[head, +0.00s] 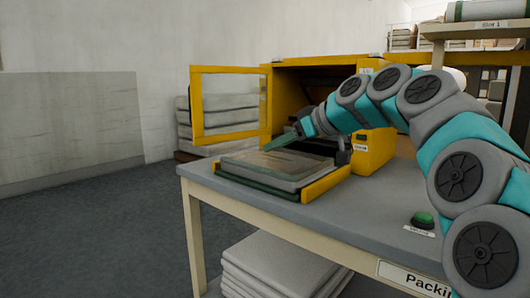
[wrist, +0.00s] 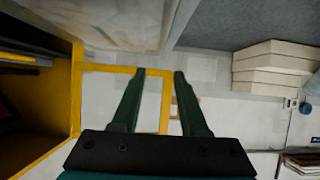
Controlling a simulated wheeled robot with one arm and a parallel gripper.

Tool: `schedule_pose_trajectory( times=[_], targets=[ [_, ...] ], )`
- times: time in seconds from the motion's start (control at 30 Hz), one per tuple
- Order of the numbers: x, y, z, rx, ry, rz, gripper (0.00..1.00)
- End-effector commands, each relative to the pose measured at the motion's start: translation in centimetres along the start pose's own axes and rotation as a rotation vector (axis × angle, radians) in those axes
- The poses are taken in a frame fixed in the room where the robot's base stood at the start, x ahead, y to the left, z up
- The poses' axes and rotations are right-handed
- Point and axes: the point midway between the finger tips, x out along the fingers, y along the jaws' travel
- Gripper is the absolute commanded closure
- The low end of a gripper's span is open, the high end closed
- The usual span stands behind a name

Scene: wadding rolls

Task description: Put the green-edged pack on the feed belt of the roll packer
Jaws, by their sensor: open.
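The yellow roll packer (head: 375,150) stands on the table with its framed door (head: 230,135) swung open to the left. A flat, pale, wrapped pack (head: 270,168) lies on the feed bed in front of the packer's opening, between low yellow side rails (head: 327,185). A dark green strip shows along its near edge; I cannot tell pack edge from belt there. My gripper (head: 285,142) is just above the pack's far part, open. In the wrist view its green fingers (wrist: 160,72) are apart with nothing between them, and a pale wrapped surface fills the top left.
The grey packing table (head: 375,210) has clear room right of the packer, with a green button (head: 423,218) near its edge. Pale sheets (head: 275,265) are stacked beneath. Other packs (head: 215,115) are stacked behind the open door. A shelf (head: 475,30) stands at upper right.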

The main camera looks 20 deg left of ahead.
Motion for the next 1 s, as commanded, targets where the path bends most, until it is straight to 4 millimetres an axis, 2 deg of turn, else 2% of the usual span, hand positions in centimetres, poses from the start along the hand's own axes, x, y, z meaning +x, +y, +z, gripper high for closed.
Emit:
schedule_pose_trajectory(
  times=[0.1, 0.3, 1.0],
  targets=[
    [-2.6, 0.1, 0.0, 0.001, 0.002, 0.003, 0.56],
    [-4.9, 0.0, 0.0, 0.000, 0.001, 0.001, 0.56],
    [-5.1, 0.1, 0.0, 0.000, 0.000, 0.001, 0.56]
  ],
)
